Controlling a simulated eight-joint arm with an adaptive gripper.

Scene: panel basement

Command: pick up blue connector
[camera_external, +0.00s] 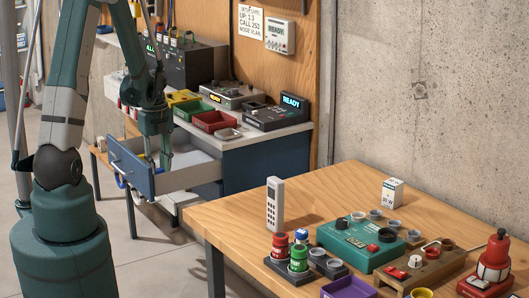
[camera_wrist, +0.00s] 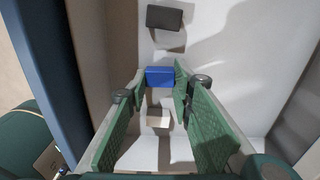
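The blue connector (camera_wrist: 160,76) is a small blue block in the wrist view, between the tips of my green gripper fingers. My gripper (camera_wrist: 161,80) points down into the open drawer (camera_external: 183,179) of the blue workbench, and its lower part (camera_external: 158,157) shows inside the drawer in the external view. The fingers stand apart, one on each side of the connector, with little or no gap. I cannot tell whether they press on it. The connector is hidden in the external view.
A dark block (camera_wrist: 165,17) and a small white piece (camera_wrist: 158,117) also lie in the drawer. Several trays and devices stand on the workbench above. A wooden table (camera_external: 240,215) stands to the right.

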